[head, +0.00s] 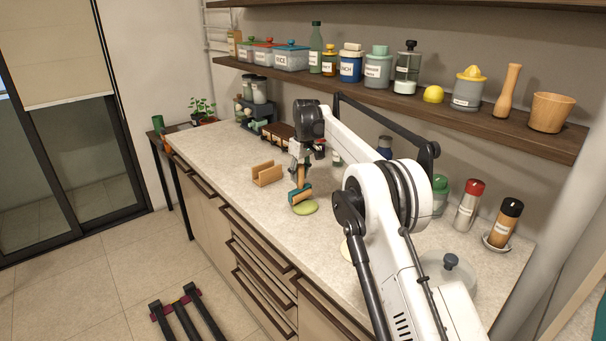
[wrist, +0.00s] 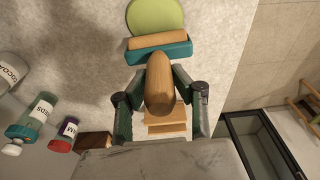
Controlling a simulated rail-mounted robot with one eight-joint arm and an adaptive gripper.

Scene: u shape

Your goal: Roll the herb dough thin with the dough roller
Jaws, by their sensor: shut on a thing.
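The herb dough is a flat green round (head: 305,208) on the counter; it also shows at the top of the wrist view (wrist: 155,16). The dough roller (head: 300,194) has a teal frame, a wooden roller and a wooden handle; in the wrist view (wrist: 160,52) it overlaps the near edge of the dough. I cannot tell whether it touches the dough. My gripper (head: 302,165) is shut on the roller's handle, one finger on each side in the wrist view (wrist: 162,84). The handle stands nearly upright.
A wooden holder (head: 267,174) stands to the left of the dough. A pale disc (head: 346,250) is partly hidden by my arm. Shakers (head: 469,205) and a clear lid (head: 450,270) stand on the right. Jars line the wall shelf (head: 400,91). The counter's front strip is clear.

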